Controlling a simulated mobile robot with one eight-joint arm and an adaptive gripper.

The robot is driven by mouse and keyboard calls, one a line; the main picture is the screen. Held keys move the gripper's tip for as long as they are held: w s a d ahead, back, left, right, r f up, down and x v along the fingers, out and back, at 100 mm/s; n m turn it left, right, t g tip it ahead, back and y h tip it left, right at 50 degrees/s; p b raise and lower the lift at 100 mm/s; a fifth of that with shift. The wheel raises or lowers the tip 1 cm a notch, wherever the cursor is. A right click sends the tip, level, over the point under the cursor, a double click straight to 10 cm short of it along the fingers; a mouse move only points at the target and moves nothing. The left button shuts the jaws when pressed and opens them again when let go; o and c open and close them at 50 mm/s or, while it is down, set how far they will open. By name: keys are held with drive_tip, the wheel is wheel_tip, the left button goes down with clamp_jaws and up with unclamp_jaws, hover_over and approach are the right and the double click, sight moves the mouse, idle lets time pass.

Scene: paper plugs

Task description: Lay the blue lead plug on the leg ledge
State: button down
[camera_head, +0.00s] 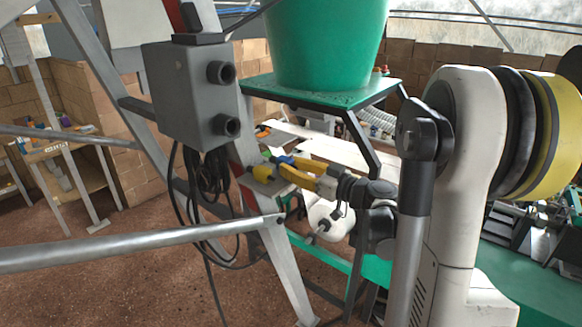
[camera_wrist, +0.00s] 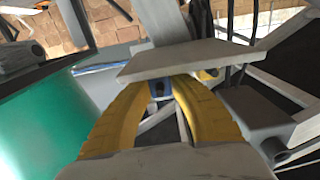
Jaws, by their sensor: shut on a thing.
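My gripper (camera_head: 277,166) has yellow fingers and reaches left to the grey leg of the metal frame, below the grey box. It is shut on the blue lead plug (camera_wrist: 159,88), which shows between the fingertips in the wrist view; only a small part of the plug is visible. The leg ledge (camera_wrist: 185,61) is a pale grey plate just beyond the fingertips in the wrist view. In the head view the ledge (camera_head: 262,189) is partly covered by the fingers and a yellow piece. I cannot tell whether the plug touches the ledge.
A grey socket box (camera_head: 190,92) is fixed above, with black cables (camera_head: 205,175) hanging from it. A green tub (camera_head: 325,45) stands on a green platform (camera_head: 262,88) above my gripper. A metal tube (camera_head: 130,246) crosses the lower left. A wooden bench stands at far left.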

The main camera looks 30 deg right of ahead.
drive_tip(key=shift+f, duration=0.3)
drive_tip(key=c, duration=1.2)
unclamp_jaws()
drive_tip(key=shift+s, duration=0.1)
drive_tip(key=v, duration=1.2)
drive_tip(key=a+f+m+g+b, duration=0.2)
drive_tip(key=a+f+g+b, duration=0.6)
drive_tip(key=a+f, duration=0.7)
drive_tip(key=s+a+f+m+g+h+b, duration=0.1)
drive_tip(key=s+a+f+h+b, duration=0.2)
drive_tip(key=s+a+f+b, duration=0.1)
drive_tip(key=s+a+f+m+h+b, duration=0.1)
drive_tip(key=s+a+f+h+b, duration=0.2)
drive_tip(key=s+f+b, duration=0.3)
drive_tip(key=s+a, duration=0.1)
drive_tip(key=s, duration=0.1)
drive_tip(key=shift+s+a+f+g, duration=0.25)
drive_tip(key=shift+g, duration=0.15)
